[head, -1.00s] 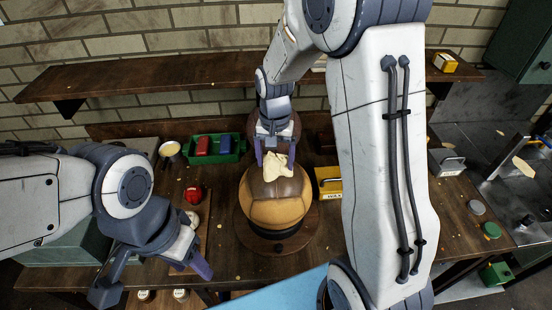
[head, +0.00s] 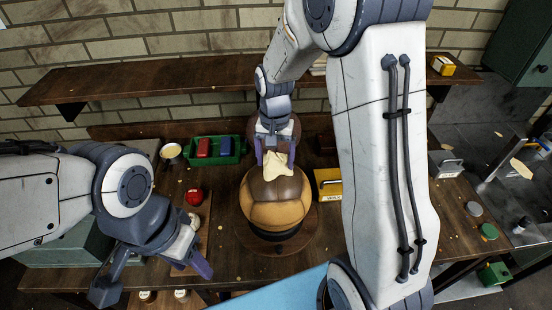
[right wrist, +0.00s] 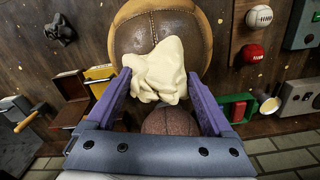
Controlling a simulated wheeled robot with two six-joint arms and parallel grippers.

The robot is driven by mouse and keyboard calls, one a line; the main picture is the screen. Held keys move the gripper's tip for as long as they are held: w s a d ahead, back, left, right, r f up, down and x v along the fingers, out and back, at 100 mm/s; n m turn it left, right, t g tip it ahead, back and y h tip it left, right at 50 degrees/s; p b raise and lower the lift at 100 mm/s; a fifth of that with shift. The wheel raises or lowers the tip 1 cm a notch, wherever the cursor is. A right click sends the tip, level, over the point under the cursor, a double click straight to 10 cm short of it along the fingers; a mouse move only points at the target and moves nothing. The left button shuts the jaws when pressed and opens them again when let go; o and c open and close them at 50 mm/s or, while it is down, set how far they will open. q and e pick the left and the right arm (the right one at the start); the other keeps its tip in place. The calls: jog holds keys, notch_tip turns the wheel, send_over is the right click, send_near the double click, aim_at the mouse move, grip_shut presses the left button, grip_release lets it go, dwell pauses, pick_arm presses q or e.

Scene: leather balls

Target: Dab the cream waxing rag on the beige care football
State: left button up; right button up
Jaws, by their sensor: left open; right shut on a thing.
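The beige care football (head: 275,208), tan with a brown upper panel, sits in a dark ring on a round wooden base in the middle of the bench. My right gripper (head: 275,160) is shut on the cream waxing rag (head: 277,167) at the ball's far upper side. In the right wrist view the rag (right wrist: 157,72) hangs between the purple fingers and overlaps the brown panel of the football (right wrist: 160,30); it appears to touch, though exact contact is hard to tell. My left gripper (head: 150,283) is open and empty, low at the left front.
A green tray (head: 227,158) with a red and a blue block stands behind left. A red ball (head: 194,197) and a pale ball lie left of the football. A yellow wax box (head: 328,184) is close on its right. A shelf (head: 180,78) runs along the wall.

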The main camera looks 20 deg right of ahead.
jog(key=shift+r+p, duration=2.15)
jog(key=shift+r, duration=0.6)
jog(key=shift+f, duration=0.1)
